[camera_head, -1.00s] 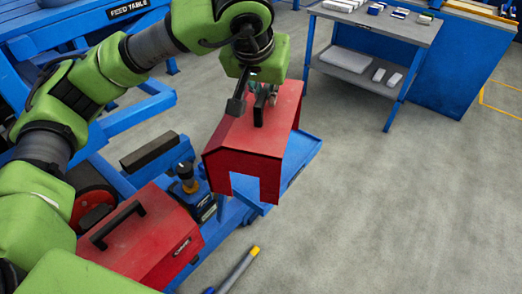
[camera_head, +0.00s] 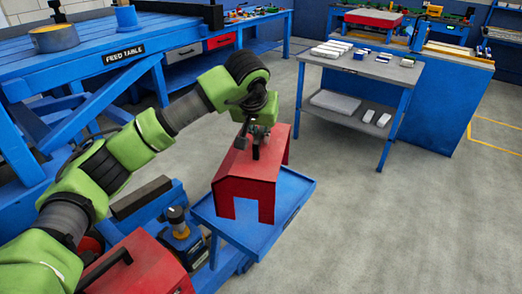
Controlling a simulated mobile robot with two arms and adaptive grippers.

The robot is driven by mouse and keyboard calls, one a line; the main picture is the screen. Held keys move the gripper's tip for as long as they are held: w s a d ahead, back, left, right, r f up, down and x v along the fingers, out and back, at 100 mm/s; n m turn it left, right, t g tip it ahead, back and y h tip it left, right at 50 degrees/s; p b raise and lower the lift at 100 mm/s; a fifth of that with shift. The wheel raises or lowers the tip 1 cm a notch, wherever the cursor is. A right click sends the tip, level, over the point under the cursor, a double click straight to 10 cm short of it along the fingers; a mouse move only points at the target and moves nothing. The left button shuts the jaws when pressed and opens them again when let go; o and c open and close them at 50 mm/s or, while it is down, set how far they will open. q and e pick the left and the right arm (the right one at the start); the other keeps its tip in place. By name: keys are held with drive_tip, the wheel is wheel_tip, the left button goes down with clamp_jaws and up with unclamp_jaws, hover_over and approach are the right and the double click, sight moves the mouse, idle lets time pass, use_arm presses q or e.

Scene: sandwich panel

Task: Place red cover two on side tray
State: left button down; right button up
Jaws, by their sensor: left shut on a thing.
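One red cover (camera_head: 247,178), a box-like shell with a notch cut in its front edge, is held by the black handle on its top. My left gripper (camera_head: 258,143) is shut on that handle. The cover is upright, over the blue side tray (camera_head: 293,190); I cannot tell whether it touches the tray. A second red cover (camera_head: 150,268) with a black handle is at the lower left, partly cut off by the frame. My right gripper is not in view.
Blue machine parts and a dark motor-like unit (camera_head: 180,228) are left of the tray. The feed table (camera_head: 105,45) is at the upper left. A grey-topped workbench (camera_head: 372,65) with small white items stands behind. The floor on the right is clear.

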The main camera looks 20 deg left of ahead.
sight(261, 146)
use_arm(q)
drive_tip(key=shift+w+a+f+b, duration=0.1)
drive_tip(key=shift+w+f+b, duration=0.2)
drive_tip(key=shift+w+f, duration=0.2)
wheel_tip(261, 146, down, 3)
drive_tip(key=shift+w+f+b, duration=0.1)
drive_tip(key=shift+f+b, duration=0.05)
drive_tip(key=shift+b, duration=1)
drive_tip(key=c, duration=2.1)
unclamp_jaws()
drive_tip(key=shift+f, duration=0.1)
